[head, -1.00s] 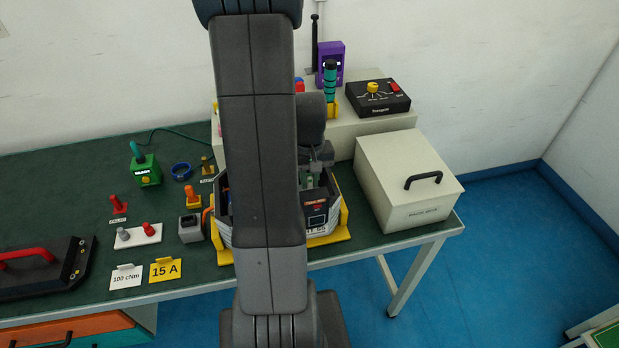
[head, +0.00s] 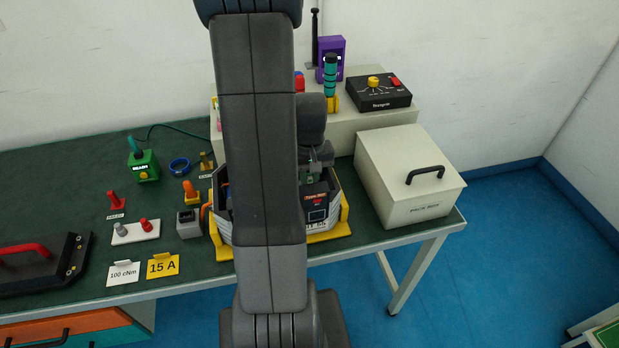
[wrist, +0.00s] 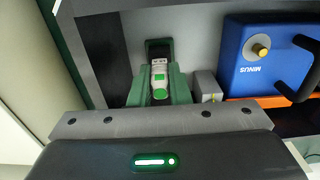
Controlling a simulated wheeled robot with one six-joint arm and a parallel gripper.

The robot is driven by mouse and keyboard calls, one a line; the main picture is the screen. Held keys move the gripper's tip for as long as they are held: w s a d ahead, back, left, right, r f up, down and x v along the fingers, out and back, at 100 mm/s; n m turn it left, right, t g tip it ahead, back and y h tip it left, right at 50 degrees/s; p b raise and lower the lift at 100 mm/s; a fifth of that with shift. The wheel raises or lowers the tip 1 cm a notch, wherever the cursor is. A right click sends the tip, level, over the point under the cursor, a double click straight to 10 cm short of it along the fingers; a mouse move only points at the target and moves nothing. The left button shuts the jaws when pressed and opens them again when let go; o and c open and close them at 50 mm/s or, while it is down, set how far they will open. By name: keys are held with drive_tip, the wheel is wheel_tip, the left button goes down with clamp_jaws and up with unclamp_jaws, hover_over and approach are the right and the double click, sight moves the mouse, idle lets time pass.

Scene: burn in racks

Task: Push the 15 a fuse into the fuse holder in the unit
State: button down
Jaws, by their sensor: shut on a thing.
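My gripper (wrist: 159,74) has its two green-lit fingers closed on a white and green fuse (wrist: 159,83) in the wrist view. The fuse points at a dark slot, which looks like the fuse holder (wrist: 160,48), in the grey panel. I cannot tell how far the fuse is inside it. In the head view my gripper (head: 318,160) is over the open unit (head: 317,216), and my arm hides much of the unit. A yellow "15 A" card (head: 163,266) stands at the table's front edge.
In the wrist view a blue block marked MINUS (wrist: 258,62) and a small grey block (wrist: 206,86) are right of the fingers. A cream box (head: 411,170) stands right of the unit. A grey holder (head: 189,223) is close on its left.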

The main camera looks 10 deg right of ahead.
drive_tip(key=c, duration=1.3)
unclamp_jaws()
drive_tip(key=shift+f, duration=0.1)
wheel_tip(320, 180, up, 14)
drive_tip(key=shift+f, duration=0.1)
